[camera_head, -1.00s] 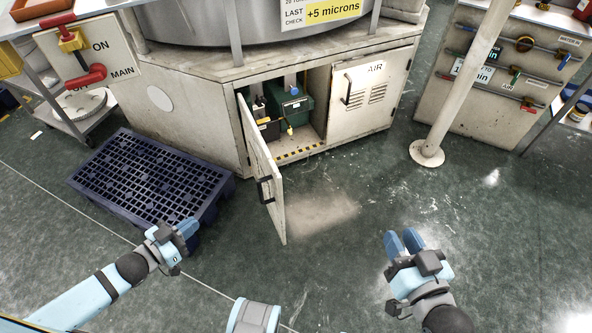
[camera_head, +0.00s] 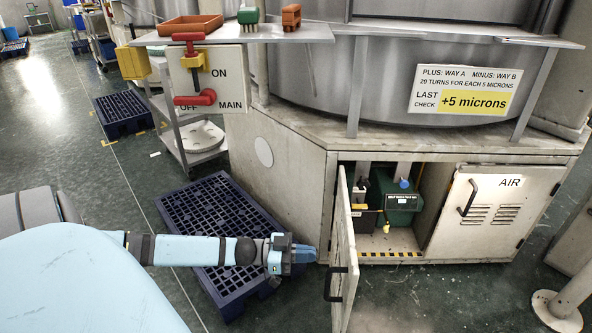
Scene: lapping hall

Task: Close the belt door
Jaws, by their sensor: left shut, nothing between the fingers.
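The belt door (camera_head: 343,262) is a cream cabinet door with a black handle (camera_head: 336,284). It stands open, swung out toward me from the left side of the cabinet opening. Inside the opening sits a dark green machine unit (camera_head: 398,205) with a blue cap. My left gripper (camera_head: 308,254) is shut and empty, its blue fingers pointing right. In the picture it is just left of the open door, over the edge of the blue pallet; I cannot tell the exact gap. My right gripper is outside the view.
A dark blue grated pallet (camera_head: 190,208) lies on the floor left of the cabinet. The closed AIR door (camera_head: 494,213) is on the right. A white post (camera_head: 572,298) stands at the lower right. A main switch panel (camera_head: 208,80) hangs above.

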